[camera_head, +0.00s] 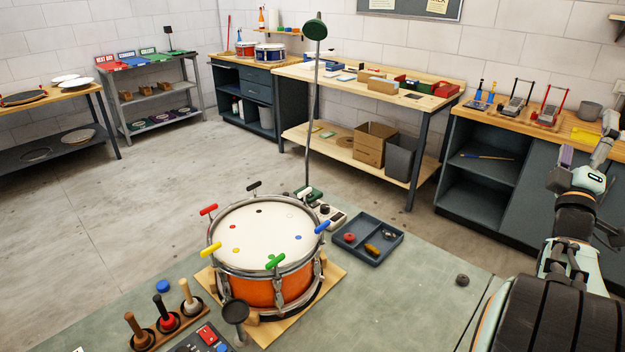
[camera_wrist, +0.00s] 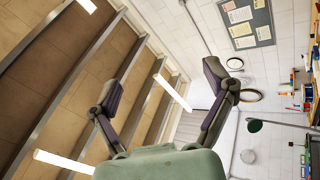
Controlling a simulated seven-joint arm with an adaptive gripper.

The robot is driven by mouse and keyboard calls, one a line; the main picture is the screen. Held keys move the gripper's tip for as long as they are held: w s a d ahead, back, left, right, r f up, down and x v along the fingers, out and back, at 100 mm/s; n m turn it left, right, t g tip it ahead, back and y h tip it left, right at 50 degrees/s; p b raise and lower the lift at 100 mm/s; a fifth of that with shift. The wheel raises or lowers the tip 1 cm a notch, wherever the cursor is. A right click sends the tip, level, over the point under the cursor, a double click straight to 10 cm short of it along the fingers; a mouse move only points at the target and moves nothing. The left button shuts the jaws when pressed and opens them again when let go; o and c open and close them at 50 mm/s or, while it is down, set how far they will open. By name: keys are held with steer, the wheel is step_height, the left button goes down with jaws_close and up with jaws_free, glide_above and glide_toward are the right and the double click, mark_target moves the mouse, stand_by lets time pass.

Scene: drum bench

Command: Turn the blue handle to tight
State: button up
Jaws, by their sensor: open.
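The drum (camera_head: 265,280) has an orange shell, a white head (camera_head: 262,228) and a metal rim. It sits on a wooden base on the bench. The blue handle (camera_head: 322,227) is a T-shaped key at the drum's right rim, beside a blue dot (camera_head: 298,237) on the head. Whether it is loose or tight cannot be seen. My gripper (camera_head: 588,155) is raised at the far right, well away from the drum. In the wrist view my gripper (camera_wrist: 160,85) is open and empty, with its fingers spread toward the ceiling and wall. The drum is out of the wrist view.
Red (camera_head: 208,210), black (camera_head: 254,187), yellow (camera_head: 211,250) and green (camera_head: 275,262) handles also stand around the rim. A lamp (camera_head: 314,28) on a tall pole rises behind the drum. A dark tray (camera_head: 371,259) lies right of it. The bench's right part is mostly clear.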

steer(key=w+r+n+t+y, duration=0.1)
steer(key=n+t+y, duration=0.1)
steer(key=n+t, duration=0.35)
steer(key=n+g+y, duration=1.2)
steer(key=n+y, duration=1.1)
steer(key=n, duration=0.8)
glide_above(324, 226)
steer(key=s+d, duration=0.5)
steer(key=d, duration=0.5)
step_height(324, 226, down, 18)
steer(key=w+a+f+g, duration=0.1)
steer(key=w+a+f, duration=0.1)
steer(key=f, duration=0.3)
steer(key=w+a+f+g, duration=0.1)
steer(key=a+f, duration=0.4)
steer(key=w+a+f+n+g+h, duration=0.1)
steer(key=w+a+f, duration=0.1)
steer(key=f, duration=0.3)
steer(key=shift+w+a, duration=0.3)
steer(key=shift+a, duration=0.4)
steer(key=c, duration=1.2)
